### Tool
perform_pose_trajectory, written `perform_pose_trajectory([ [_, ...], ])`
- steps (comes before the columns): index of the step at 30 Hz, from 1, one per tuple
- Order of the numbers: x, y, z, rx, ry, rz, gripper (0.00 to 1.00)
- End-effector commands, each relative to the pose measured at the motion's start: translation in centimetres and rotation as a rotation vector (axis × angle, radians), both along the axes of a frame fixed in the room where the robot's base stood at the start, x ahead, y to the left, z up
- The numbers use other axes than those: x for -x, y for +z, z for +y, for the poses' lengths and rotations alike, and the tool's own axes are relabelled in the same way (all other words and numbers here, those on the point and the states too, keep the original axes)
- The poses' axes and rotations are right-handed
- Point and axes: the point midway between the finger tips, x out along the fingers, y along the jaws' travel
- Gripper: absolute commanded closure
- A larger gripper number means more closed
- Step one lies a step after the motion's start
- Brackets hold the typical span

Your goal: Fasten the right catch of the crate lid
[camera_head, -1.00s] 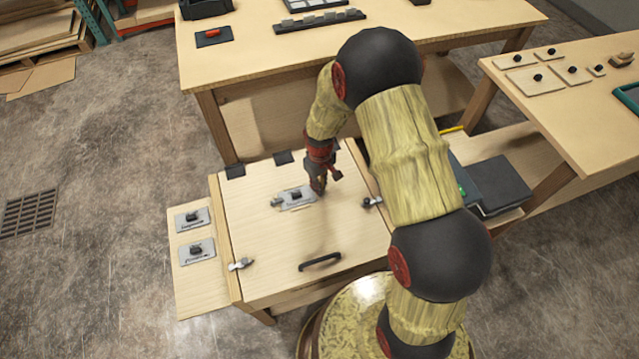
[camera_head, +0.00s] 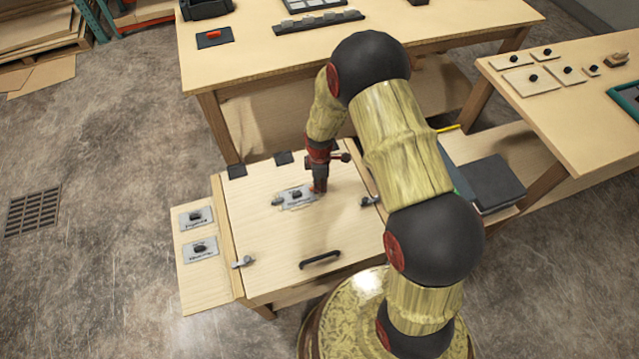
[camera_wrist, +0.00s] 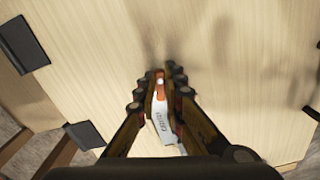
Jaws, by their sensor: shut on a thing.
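The crate lid (camera_head: 280,235) is pale wood and lies closed. The right catch (camera_head: 369,202), a small metal lever with a dark knob, is at its right edge, partly beside my arm. A left catch (camera_head: 243,262) sits at its left front edge. My gripper (camera_head: 318,188) is over the middle of the lid, left of the right catch and apart from it. In the wrist view my gripper (camera_wrist: 160,82) is shut on a small orange thing with a white spot (camera_wrist: 160,84), too small to identify. A pale lettered strip (camera_wrist: 163,125) shows between the fingers.
A metal plate with a dark knob (camera_head: 297,195) lies on the lid beside my gripper. Two labelled plates (camera_head: 200,248) are on the left side board. A large table (camera_head: 260,65) stands behind.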

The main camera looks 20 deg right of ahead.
Motion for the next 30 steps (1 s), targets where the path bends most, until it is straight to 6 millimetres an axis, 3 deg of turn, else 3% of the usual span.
perform_pose_trajectory([
  [12, -0.12, 0.02, -0.05, 0.000, 0.225, -0.001, 1.00],
  [30, -0.16, 0.00, -0.05, 0.000, 0.270, -0.001, 1.00],
])
